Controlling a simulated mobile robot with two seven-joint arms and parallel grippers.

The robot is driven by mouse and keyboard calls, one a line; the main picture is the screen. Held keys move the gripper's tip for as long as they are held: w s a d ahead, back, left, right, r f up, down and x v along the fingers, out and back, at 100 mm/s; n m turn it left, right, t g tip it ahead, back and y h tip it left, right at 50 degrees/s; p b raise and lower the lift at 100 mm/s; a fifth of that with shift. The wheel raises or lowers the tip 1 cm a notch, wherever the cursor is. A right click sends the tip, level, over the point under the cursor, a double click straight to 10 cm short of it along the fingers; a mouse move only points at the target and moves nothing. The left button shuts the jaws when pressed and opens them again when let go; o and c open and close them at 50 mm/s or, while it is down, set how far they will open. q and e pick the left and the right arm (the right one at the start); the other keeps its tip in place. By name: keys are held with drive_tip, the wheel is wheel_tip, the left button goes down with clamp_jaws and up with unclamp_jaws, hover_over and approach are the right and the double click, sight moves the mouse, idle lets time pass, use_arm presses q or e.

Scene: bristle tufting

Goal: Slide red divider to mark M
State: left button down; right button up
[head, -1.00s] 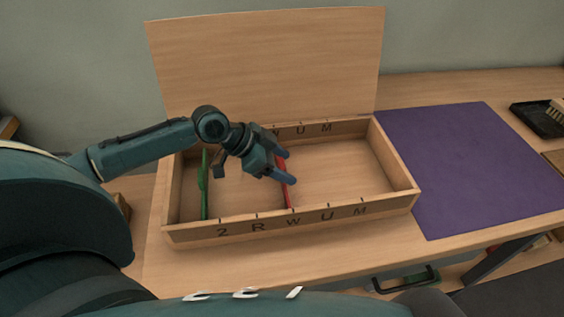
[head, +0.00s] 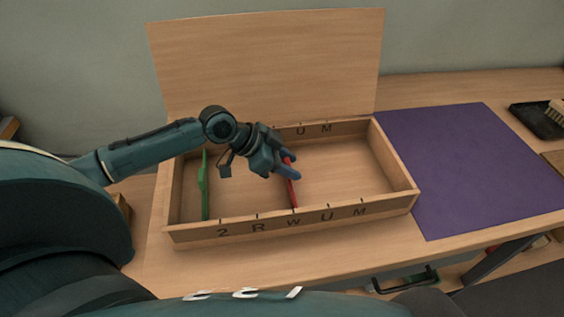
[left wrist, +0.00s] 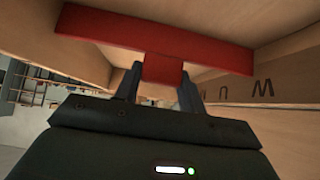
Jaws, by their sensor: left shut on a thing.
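The red divider (head: 294,194) stands across the shallow wooden box (head: 270,229), its front end close to the tick by letter W. My left gripper (head: 290,167) is shut on the divider's raised middle tab; the wrist view shows the red tab (left wrist: 163,69) between both fingers. Mark M (head: 360,211) is on the front wall, right of the divider, past mark U (head: 326,216). Another M (head: 326,128) is on the back wall. The divider's far end is partly hidden by the gripper. My right gripper is not in view.
A green divider (head: 204,188) stands in the left part of the box. The box floor right of the red divider is clear. The lid (head: 265,65) stands open behind. A purple mat (head: 470,165) lies to the right, with a black tray (head: 537,121) beyond it.

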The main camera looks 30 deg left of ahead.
use_arm(q)
drive_tip(key=w+d, duration=0.2)
drive_tip(key=d, duration=0.1)
drive_tip(key=w+d, duration=0.3)
drive_tip(key=d, duration=0.1)
drive_tip(key=w+d, duration=0.3)
drive_tip(key=shift+d+p, duration=0.15)
drive_tip(key=shift+p, duration=0.25)
drive_tip(key=shift+s+r, duration=0.1)
drive_tip(key=c, duration=1.3)
unclamp_jaws()
drive_tip(key=o, duration=0.4)
drive_tip(key=shift+d, duration=0.15)
drive_tip(key=shift+o, duration=0.3)
drive_tip(key=shift+a+r, duration=0.1)
drive_tip(key=shift+a, duration=0.15)
drive_tip(key=v, duration=1.2)
drive_tip(key=shift+s+a+r, duration=0.15)
drive_tip(key=shift+s+r, duration=0.05)
drive_tip(key=shift+r, duration=0.05)
